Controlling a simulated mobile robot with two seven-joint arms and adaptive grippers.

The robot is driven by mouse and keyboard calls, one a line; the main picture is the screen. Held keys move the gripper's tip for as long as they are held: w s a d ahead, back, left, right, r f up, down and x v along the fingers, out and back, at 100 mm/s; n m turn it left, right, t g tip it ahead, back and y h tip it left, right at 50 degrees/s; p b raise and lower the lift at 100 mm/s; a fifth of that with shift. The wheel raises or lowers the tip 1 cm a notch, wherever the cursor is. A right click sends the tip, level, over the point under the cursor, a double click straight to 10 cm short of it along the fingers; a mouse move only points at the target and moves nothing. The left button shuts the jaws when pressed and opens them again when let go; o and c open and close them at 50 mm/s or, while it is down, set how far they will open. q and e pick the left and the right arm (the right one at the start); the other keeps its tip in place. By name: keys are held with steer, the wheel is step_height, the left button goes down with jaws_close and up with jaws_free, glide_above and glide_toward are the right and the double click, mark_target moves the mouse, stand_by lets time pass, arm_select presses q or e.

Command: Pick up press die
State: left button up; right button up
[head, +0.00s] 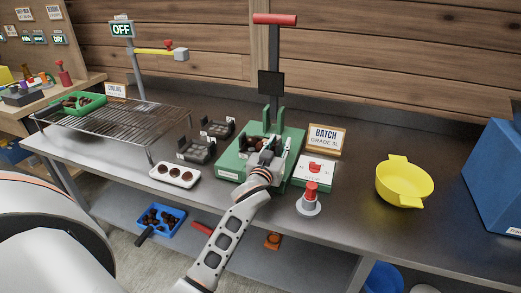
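A green press (232,165) with a tall dark column and a red handle (275,19) stands mid-bench. Dark brown pieces and a dark part, possibly a press die (252,143), show on its bed, partly hidden. Two similar black dies with pale end tabs sit left of the press, one farther back (218,127) and one nearer (196,150). My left gripper (266,158) is over the front of the press bed, close to the dark part. Its fingertips are small and partly hidden, so I cannot tell their opening or contact. My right gripper is not in view.
A white tray (175,174) with brown rounds lies at the front edge. A wire rack (120,125) with a green tray (98,99) is left. Right are a batch sign (326,140), a red-topped stamp (308,204) and a yellow bowl (403,183). The bench between stamp and bowl is clear.

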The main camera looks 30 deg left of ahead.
arm_select(q)
jaws_close()
steer(key=shift+r, duration=0.1)
steer(key=shift+r, duration=0.25)
step_height(320, 180, up, 20)
steer(key=p, duration=0.5)
steer(key=shift+f, duration=0.2)
